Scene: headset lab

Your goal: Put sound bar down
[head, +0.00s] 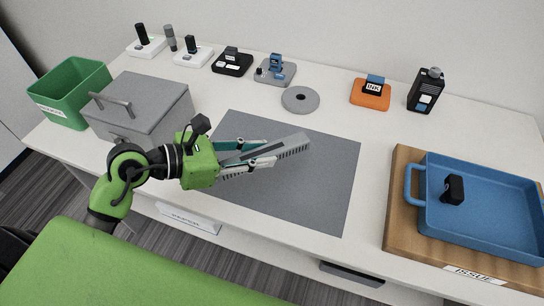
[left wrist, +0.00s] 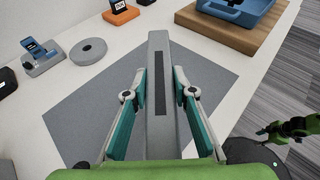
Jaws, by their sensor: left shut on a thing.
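The sound bar (head: 290,147) is a long grey bar with a dark strip along its top. It also shows in the left wrist view (left wrist: 159,45), pointing away from me. My left gripper (head: 262,153) is shut on it, with one teal-padded finger on each side. The bar is over the dark grey mat (head: 325,195); I cannot tell how high it is above it. The bar's near end is hidden at the gripper. A green and black part of my right arm shows at the right of the left wrist view, but its gripper cannot be made out.
A grey lidded box (head: 150,105) and a green bin (head: 75,88) stand left of the mat. A blue tray (head: 480,230) lies on a wooden board (head: 397,215) at the right. A grey disc (head: 300,99) and several small devices line the back. The mat is otherwise bare.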

